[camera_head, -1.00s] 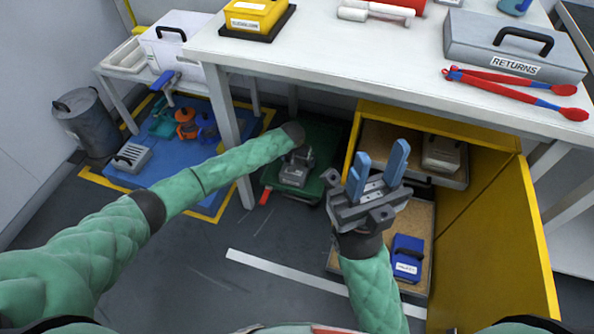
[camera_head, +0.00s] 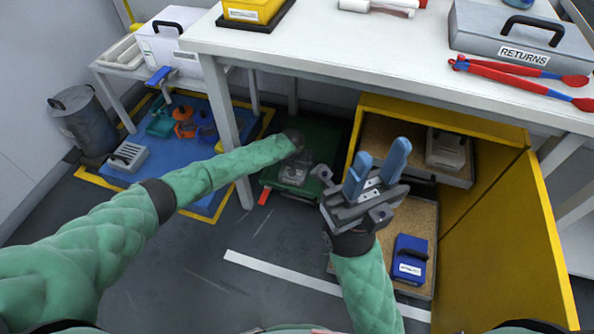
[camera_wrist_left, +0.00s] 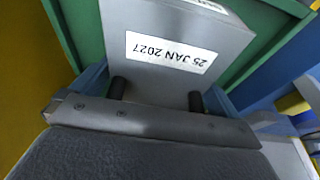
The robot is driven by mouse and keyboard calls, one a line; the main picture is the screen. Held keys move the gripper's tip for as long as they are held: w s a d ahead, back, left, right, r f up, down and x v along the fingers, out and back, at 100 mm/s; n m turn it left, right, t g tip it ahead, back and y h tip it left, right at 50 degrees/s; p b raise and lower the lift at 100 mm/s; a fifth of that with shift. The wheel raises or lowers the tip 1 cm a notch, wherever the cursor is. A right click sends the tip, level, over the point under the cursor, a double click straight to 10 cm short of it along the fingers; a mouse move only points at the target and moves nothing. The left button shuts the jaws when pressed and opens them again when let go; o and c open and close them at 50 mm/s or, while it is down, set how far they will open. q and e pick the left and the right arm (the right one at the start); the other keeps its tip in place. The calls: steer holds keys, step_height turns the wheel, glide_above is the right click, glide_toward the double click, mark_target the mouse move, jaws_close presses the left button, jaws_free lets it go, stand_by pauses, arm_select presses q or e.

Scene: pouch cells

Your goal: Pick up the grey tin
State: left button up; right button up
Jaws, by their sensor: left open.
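A grey tin (camera_wrist_left: 175,45) with a white label reading "25 JAN 2027" fills the upper middle of the left wrist view. Two short black posts stand on its near side. A green surface (camera_wrist_left: 270,25) lies behind it. My left gripper (camera_wrist_left: 150,95) is open, with its blue fingers partly visible at either side of the tin. In the head view my left gripper (camera_head: 294,172) is low under the table, over the green base (camera_head: 325,135); the tin is hard to separate from it there. My right gripper (camera_head: 377,168) is open and empty before the yellow cabinet.
The white table (camera_head: 330,50) overhangs my left arm, and its leg (camera_head: 233,145) stands close by. A grey RETURNS box (camera_head: 520,40) and red tongs (camera_head: 525,82) lie on the table.

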arm_select(q)
steer(key=shift+c, duration=0.2)
steer(key=c, duration=1.5)
steer(key=shift+w+r, duration=0.1)
steer(key=shift+r, duration=0.1)
